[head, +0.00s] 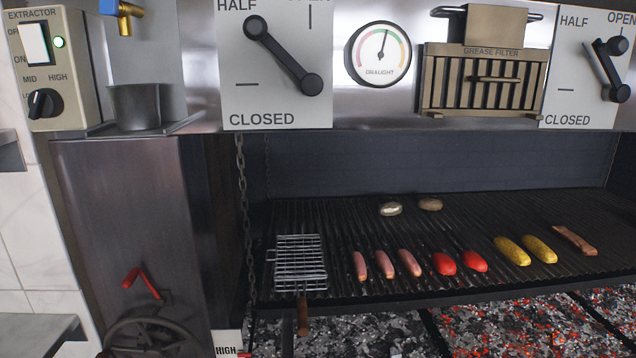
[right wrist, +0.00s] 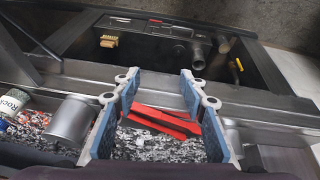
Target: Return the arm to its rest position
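My right gripper (right wrist: 159,84) shows in the right wrist view. Its two blue-padded fingers stand wide apart. A red bar-shaped thing (right wrist: 165,122) shows between and beyond the fingers, above grey ash and coals; no firm grip on it is visible. Neither gripper and no arm shows in the head view, so my left gripper is out of sight.
The grill grate (head: 460,222) bears a wire basket (head: 299,262), sausages, red and yellow vegetables and other food. Glowing coals (head: 520,325) lie below. A red-handled crank (head: 141,281) is at lower left. A metal can (right wrist: 70,120) stands left of my right gripper.

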